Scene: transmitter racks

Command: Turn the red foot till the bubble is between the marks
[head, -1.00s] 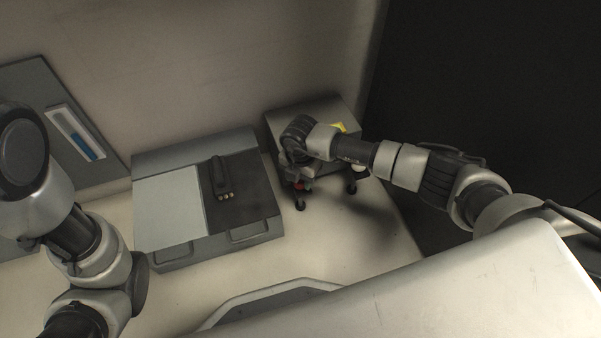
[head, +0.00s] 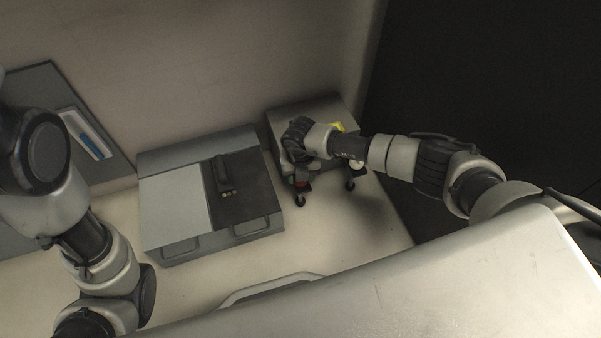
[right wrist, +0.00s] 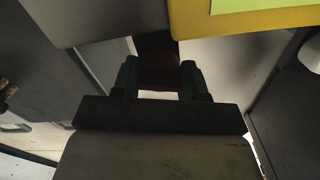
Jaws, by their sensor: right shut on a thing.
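My right gripper (right wrist: 157,82) is shut on the red foot (right wrist: 157,72), which shows dark red between the fingers in the right wrist view. In the head view the red foot (head: 303,184) is a small red patch under the front of a grey box (head: 330,106). The box stands on feet with dark pads. A yellow part (right wrist: 262,18) with a pale green area lies on the box top; it shows partly in the head view (head: 339,127). I cannot make out the bubble or its marks. The left arm is at the left edge, its gripper out of the picture.
A grey case (head: 172,206) with a dark panel and front handles stands left of the box. A grey wall panel with a blue-and-white strip (head: 88,134) is at the left. A dark surface (head: 480,80) fills the right. Pale floor lies in front of the box.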

